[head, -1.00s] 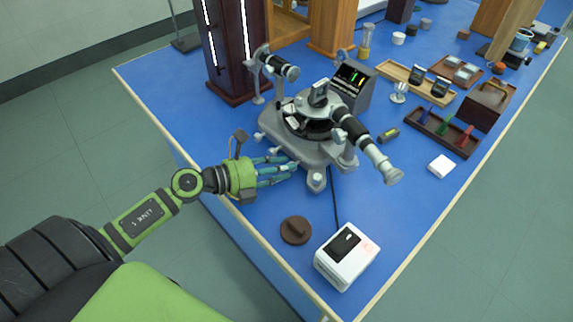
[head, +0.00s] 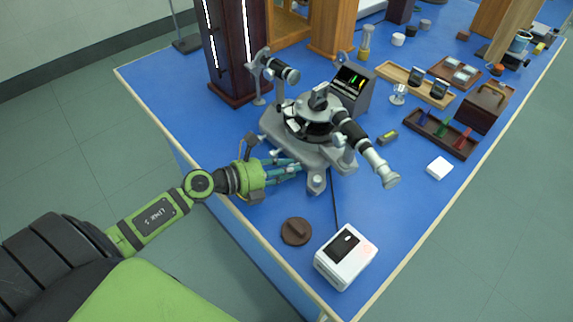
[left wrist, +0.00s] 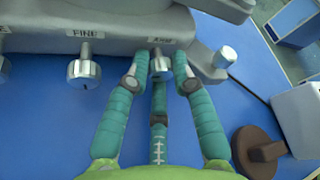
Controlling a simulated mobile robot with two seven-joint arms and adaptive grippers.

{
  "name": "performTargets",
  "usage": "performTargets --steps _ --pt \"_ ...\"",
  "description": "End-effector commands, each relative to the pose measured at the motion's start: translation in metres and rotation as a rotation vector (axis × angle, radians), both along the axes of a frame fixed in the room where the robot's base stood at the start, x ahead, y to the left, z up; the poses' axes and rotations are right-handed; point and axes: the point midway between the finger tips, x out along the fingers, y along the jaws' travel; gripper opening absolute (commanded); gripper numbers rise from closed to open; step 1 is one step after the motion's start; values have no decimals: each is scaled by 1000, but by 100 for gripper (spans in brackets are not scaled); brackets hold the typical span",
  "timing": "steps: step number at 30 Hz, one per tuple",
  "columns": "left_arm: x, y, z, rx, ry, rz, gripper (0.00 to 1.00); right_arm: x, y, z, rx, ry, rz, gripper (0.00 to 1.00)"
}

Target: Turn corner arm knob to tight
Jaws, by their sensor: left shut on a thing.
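The spectrometer (head: 300,128) stands on the blue bench, with a black-and-silver telescope arm slanting toward the front right. In the left wrist view, a small silver knob (left wrist: 160,67) sticks out of the grey base under a partly hidden label. My left gripper (left wrist: 160,72) is shut on this knob, with teal fingers at both sides and one below. Its marks and turn angle are too small to tell. A second silver knob (left wrist: 84,70), labelled FINE, is just left of it. In the head view, my left gripper (head: 298,169) reaches the base's near side. My right gripper is out of view.
A white box with a dark panel (head: 346,256) and a brown round piece (head: 296,231) are near the bench's front corner. A silver-topped foot (left wrist: 224,57) is close right of the fingers. Trays stand farther right.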

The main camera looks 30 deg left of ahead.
Motion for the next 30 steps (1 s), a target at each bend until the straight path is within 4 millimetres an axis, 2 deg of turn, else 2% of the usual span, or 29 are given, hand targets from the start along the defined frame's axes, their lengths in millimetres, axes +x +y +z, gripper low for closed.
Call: performTargets --steps 7,8,20,23,30 --pt "-1 -1 0 6 -2 -5 0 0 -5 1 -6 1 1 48" --pt "-1 -1 0 6 -2 -5 33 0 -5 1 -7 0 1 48" --pt "-3 2 0 6 -1 -2 33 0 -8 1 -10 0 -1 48" --pt "-11 7 2 6 1 -1 33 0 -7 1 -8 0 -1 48" --pt "-46 31 14 7 3 -2 33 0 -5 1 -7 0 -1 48"
